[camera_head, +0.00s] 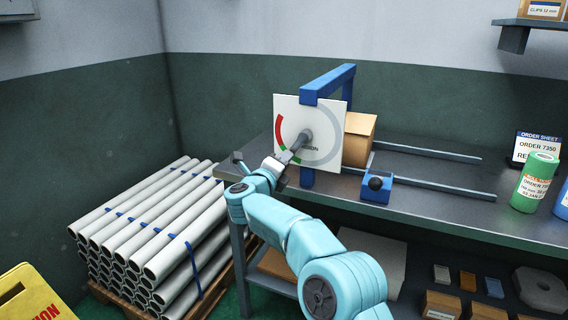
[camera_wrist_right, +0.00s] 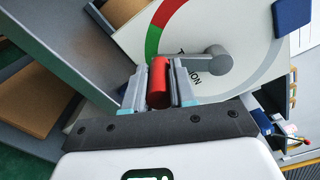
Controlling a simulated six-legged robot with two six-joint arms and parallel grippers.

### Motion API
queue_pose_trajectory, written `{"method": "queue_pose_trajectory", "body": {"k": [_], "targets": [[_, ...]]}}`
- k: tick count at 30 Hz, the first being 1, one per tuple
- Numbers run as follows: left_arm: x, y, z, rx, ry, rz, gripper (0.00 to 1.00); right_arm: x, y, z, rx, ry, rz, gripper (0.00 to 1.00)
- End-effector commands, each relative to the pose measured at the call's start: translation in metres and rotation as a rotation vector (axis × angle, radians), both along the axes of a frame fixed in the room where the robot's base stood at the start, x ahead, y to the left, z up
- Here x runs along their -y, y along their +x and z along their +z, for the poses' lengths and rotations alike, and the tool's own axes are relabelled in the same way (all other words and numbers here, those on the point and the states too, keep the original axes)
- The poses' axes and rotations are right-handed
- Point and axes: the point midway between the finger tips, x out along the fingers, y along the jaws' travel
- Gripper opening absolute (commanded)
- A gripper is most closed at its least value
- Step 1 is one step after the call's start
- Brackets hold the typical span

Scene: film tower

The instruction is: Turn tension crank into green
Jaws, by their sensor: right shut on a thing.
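The tension dial (camera_head: 322,115) is a white square plate on a blue frame at the bench's left end. Its ring has a red arc (camera_head: 279,130), a short green arc (camera_wrist_right: 152,42) and a grey remainder. The grey crank (camera_head: 299,143) points from the hub down and left, near the green arc's lower end; its exact place against the green is unclear. My right gripper (camera_head: 283,165) is shut on the crank's red handle, which shows between the fingers in the right wrist view (camera_wrist_right: 158,82). My left gripper is not in view.
The blue frame (camera_head: 330,82) rises beside the dial. A cardboard box (camera_head: 359,140) stands behind it. A blue slider with a black knob (camera_head: 376,190) sits on rails to the right. Stacked pipes (camera_head: 150,225) lie left of the bench.

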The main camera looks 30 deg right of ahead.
Motion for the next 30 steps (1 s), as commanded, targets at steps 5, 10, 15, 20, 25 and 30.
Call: {"method": "queue_pose_trajectory", "body": {"k": [5,10,15,20,25,30], "targets": [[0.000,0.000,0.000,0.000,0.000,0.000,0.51,-0.003,0.001,0.000,-0.002,-0.003,0.007,0.00],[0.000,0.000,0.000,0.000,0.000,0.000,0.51,-0.002,0.001,0.000,-0.002,-0.003,0.005,0.51],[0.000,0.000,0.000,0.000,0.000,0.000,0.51,-0.001,0.000,0.000,-0.001,-0.003,0.003,0.51],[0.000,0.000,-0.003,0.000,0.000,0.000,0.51,-0.007,-0.004,0.000,-0.003,-0.003,0.004,0.51],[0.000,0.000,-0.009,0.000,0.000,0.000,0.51,-0.032,-0.025,0.000,-0.003,-0.004,0.007,0.51],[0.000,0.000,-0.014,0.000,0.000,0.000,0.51,-0.068,-0.056,0.000,-0.003,-0.004,0.008,0.51]]}}
